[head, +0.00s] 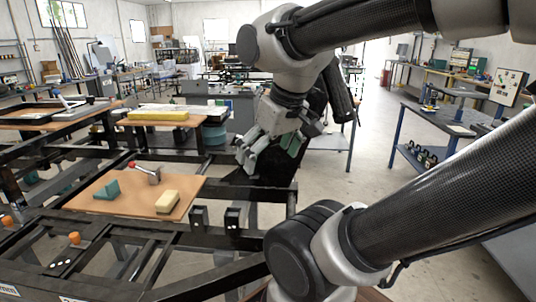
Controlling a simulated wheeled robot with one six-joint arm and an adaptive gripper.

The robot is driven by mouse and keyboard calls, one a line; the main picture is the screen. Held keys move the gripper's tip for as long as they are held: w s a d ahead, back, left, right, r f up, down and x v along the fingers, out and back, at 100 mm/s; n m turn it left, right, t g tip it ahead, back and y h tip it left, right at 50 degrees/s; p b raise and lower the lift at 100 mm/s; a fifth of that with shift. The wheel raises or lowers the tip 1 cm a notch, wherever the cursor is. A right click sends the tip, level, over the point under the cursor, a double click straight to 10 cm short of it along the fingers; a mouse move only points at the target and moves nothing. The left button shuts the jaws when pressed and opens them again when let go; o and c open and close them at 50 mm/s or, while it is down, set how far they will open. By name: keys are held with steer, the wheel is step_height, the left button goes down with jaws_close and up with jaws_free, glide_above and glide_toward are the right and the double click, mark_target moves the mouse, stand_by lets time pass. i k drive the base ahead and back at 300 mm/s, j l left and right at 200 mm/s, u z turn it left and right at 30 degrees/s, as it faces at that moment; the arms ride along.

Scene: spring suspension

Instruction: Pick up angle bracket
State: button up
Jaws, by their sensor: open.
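A teal angled piece (107,190), which looks like the angle bracket, lies on the left part of a wooden board (128,208) at the lower left of the head view. It is small in the picture, so its exact shape is hard to tell. My gripper (264,152) hangs near the middle of the view, up and to the right of the board. It is open and apart from the teal piece. Nothing shows between its fingers, though part of the gripper is hidden by its own links.
On the same board are a cream block (168,202) and a metal piece with a red end (148,174). Dark frame rails (180,238) surround the board. A raised board behind carries a yellow block (158,115).

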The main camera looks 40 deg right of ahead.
mark_target(112, 190)
steer(key=j, duration=0.3)
steer(key=k+j+z, duration=0.1)
steer(key=j, duration=0.2)
steer(key=j+z, duration=0.45)
steer(key=j, duration=1.25)
steer(key=i+j+z, duration=0.1)
steer(key=j, duration=0.25)
steer(key=i+j, duration=0.2)
steer(key=j, duration=0.15)
steer(key=i+j+z, duration=0.15)
steer(key=j, duration=0.2)
steer(key=i+j+z, duration=0.1)
steer(key=j, duration=0.25)
steer(key=i+j, duration=0.1)
steer(key=j, duration=0.3)
steer(key=i+z, duration=0.05)
